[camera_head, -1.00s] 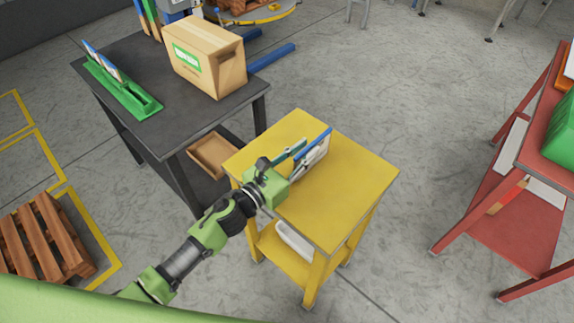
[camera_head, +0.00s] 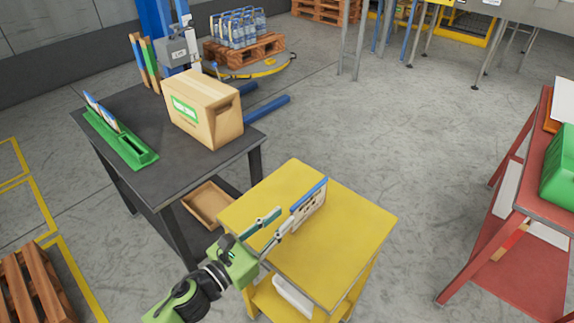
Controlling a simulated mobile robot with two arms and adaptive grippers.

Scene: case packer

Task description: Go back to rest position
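A thin upright item (camera_head: 311,209) with a blue top edge and a pale face stands on the yellow table (camera_head: 350,225). My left gripper (camera_head: 287,215) is at the table's left side, with its two fingers spread apart and pointing toward the item. Whether the nearer fingertip touches the item is hard to tell. My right gripper is out of view.
A dark table (camera_head: 150,150) at the left carries a cardboard box (camera_head: 205,110) and a green holder (camera_head: 120,138) with upright flat items. A red table (camera_head: 520,220) with a green bin (camera_head: 560,165) stands at the right. Open floor lies between the yellow and red tables.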

